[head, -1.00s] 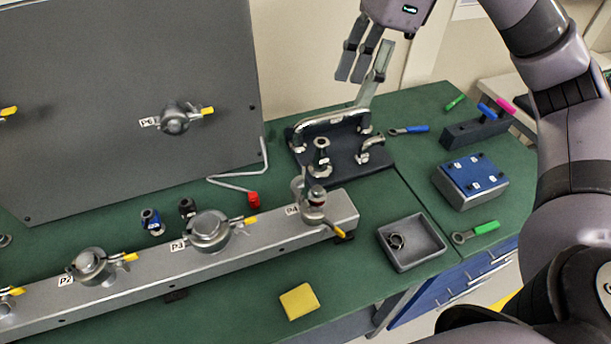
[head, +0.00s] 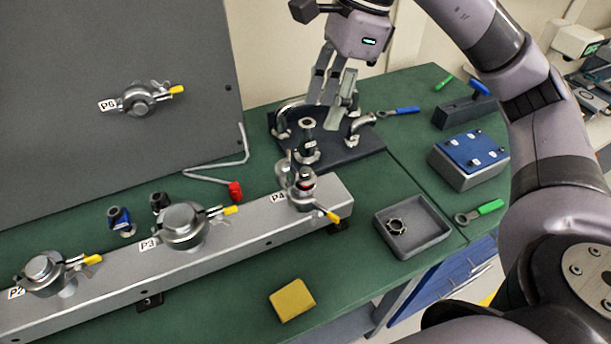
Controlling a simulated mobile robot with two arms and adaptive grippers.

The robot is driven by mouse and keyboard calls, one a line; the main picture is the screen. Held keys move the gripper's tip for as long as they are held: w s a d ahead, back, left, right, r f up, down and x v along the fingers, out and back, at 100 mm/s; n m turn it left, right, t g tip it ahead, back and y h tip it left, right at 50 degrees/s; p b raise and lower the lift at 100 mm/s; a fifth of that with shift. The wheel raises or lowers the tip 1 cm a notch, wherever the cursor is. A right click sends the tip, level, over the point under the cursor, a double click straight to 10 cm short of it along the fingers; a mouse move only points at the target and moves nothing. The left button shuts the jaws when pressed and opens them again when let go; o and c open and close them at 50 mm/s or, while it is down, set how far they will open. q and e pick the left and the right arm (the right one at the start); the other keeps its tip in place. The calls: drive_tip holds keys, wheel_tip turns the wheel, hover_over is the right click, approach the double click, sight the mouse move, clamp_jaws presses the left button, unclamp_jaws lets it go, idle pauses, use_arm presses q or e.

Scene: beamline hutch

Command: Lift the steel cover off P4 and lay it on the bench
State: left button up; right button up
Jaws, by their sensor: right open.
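P4 (head: 303,192) is the port at the right end of the long grey metal bar (head: 235,232). Its clamp looks swung open, with the yellow-tipped lever hanging toward the front right. My right gripper (head: 332,103) is open and empty, fingers pointing down, above and behind P4 over the dark fixture stand. It is apart from P4. The green bench (head: 235,295) lies in front of and around the bar. My left gripper is not in view.
A dark stand (head: 352,158) with steel pipe fittings is behind P4. A grey tray (head: 440,236) holding a ring, a yellow pad (head: 292,300) and a blue-topped box (head: 468,165) lie nearby. A red-tipped bent rod (head: 215,180) lies behind the bar. Bench between pad and tray is clear.

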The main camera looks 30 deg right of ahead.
drive_tip(key=p, duration=0.1)
hover_over(305, 170)
drive_tip(key=d, duration=0.1)
drive_tip(key=f, duration=0.8)
drive_tip(key=shift+s+d+f, duration=0.1)
drive_tip(key=shift+s+d, duration=0.05)
drive_tip(key=shift+s, duration=0.2)
drive_tip(key=x, duration=0.1)
drive_tip(key=p+x, duration=0.1)
drive_tip(key=x, duration=0.1)
drive_tip(key=p+x, duration=0.1)
drive_tip(key=shift+d+f, duration=0.25)
drive_tip(key=shift+f, duration=0.2)
drive_tip(key=shift+a+f, duration=0.1)
drive_tip(key=shift+f, duration=0.2)
drive_tip(key=shift+w, duration=0.1)
drive_tip(key=shift+c, duration=0.4)
drive_tip(key=c, duration=0.9)
drive_tip(key=shift+r, duration=0.1)
